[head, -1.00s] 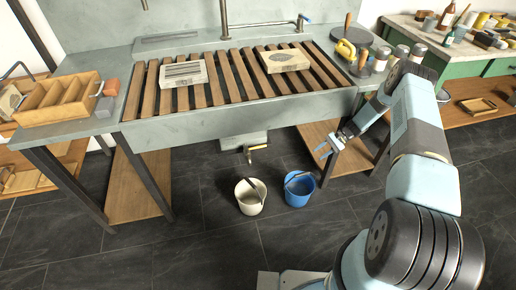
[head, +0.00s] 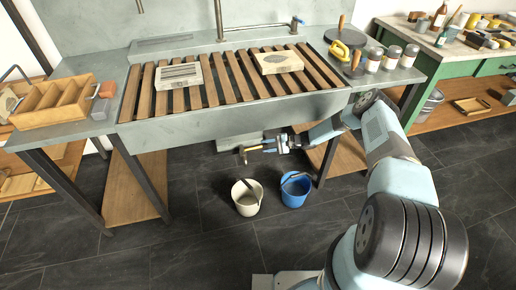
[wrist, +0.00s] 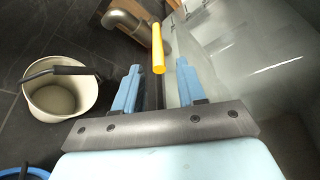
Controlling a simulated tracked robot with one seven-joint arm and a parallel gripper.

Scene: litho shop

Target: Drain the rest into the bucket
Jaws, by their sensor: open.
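A drain pipe with a tap (head: 242,154) hangs under the front of the grey stone sink (head: 230,115). The tap's yellow lever (wrist: 158,48) lies just beyond and between my fingertips in the wrist view. My gripper (head: 266,144) is open and reaches the lever from the right, under the sink; I cannot tell whether it touches.
Wooden slats with two pale stone blocks (head: 178,76) (head: 279,62) cover the sink top. A shelf table (head: 345,160) stands right of the buckets, its leg near my arm. A slotted wooden box (head: 55,103) is at left. The dark floor (head: 200,260) in front is clear.

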